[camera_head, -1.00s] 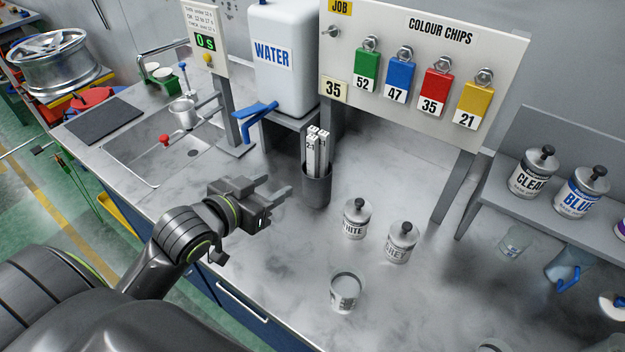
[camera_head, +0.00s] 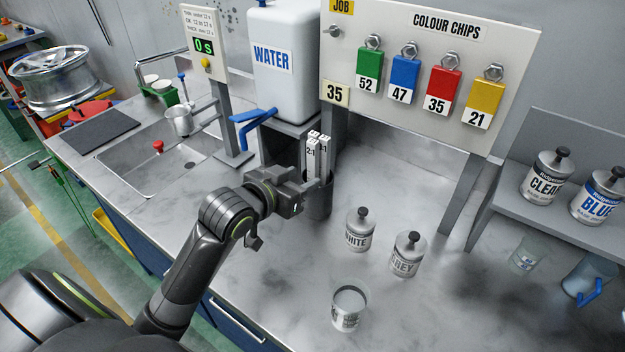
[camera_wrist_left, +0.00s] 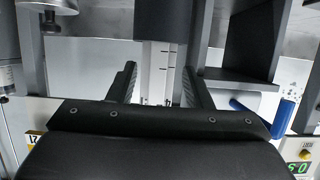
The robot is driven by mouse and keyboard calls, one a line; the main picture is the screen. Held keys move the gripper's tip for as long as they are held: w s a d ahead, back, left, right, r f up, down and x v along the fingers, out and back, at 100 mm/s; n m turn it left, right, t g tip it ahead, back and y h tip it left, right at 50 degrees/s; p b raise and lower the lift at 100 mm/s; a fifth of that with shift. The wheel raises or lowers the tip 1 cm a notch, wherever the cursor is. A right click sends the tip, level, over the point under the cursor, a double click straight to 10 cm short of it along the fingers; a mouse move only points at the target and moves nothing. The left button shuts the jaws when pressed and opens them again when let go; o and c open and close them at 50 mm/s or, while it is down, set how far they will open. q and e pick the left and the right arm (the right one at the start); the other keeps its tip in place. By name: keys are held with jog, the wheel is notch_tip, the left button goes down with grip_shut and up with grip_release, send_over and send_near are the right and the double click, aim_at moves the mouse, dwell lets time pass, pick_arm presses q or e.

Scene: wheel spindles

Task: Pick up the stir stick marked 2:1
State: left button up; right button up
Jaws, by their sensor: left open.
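Several white stir sticks stand in a dark grey cup (camera_head: 318,205) in the middle of the counter. The stick marked 2:1 (camera_head: 310,157) is at the front left of the bunch; another stick (camera_head: 323,147) beside it has a partly hidden mark. My left gripper (camera_head: 317,181) is open at the sticks, just above the cup's rim, and hides their lower part. In the left wrist view, the cup (camera_wrist_left: 164,22) is at the top, and the pale sticks (camera_wrist_left: 157,72) lie between the two open fingers, with no visible grip on them. My right gripper is not in view.
White (camera_head: 359,232) and grey (camera_head: 406,256) paint cans and an open cup (camera_head: 349,308) stand right of the gripper. A water tank (camera_head: 285,62) with a blue tap is behind. The sink (camera_head: 165,160) is left. The front counter is clear.

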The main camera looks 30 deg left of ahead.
aim_at(311, 174)
pick_arm(q)
jog(key=shift+x, duration=1.5)
jog(key=shift+s, duration=0.1)
grip_shut()
jog(key=shift+r, duration=0.1)
